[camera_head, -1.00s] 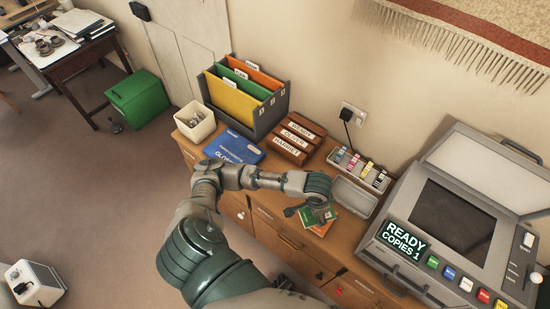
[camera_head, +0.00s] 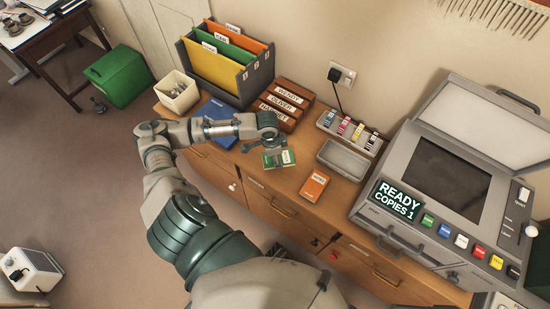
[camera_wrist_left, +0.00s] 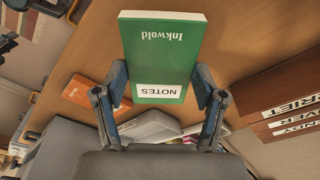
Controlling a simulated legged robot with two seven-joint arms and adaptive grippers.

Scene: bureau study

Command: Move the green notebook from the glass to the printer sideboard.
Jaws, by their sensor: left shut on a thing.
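The green notebook (camera_head: 278,159) is at my left gripper (camera_head: 268,147), over the wooden printer sideboard (camera_head: 345,195). In the left wrist view, the green notebook (camera_wrist_left: 163,58), with "Inkwold" and a "NOTES" label, sits between the two fingers of my left gripper (camera_wrist_left: 160,90), which are shut on its sides. Wood shows behind it; I cannot tell whether it touches the top. The copier's dark glass (camera_head: 450,180) lies bare under a raised lid. My right gripper is not in view.
An orange notebook (camera_head: 314,184) lies to the right of the green one. A grey tray (camera_head: 345,160), wooden name boxes (camera_head: 283,100), a blue book (camera_head: 216,118) and a file holder (camera_head: 255,80) stand around. Bare wood lies between the two notebooks.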

